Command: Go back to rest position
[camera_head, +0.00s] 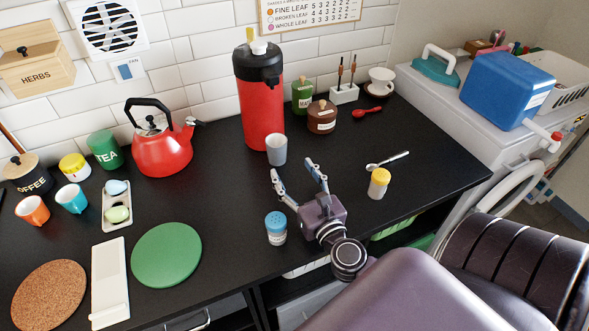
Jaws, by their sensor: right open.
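My right gripper (294,176) is open and empty above the black counter (220,215). Its arm comes in from the lower right. A grey cup (276,150) stands just beyond its fingertips, and I cannot tell whether they are touching. A blue-capped shaker (276,229) stands to the left of the gripper body, and a yellow-capped shaker (378,183) stands to its right. My left gripper is not in view.
A tall red dispenser (260,105) stands behind the grey cup. A red kettle (160,145) is farther left. A spoon (388,160) lies near the yellow-capped shaker. A green round mat (166,254) lies at front left.

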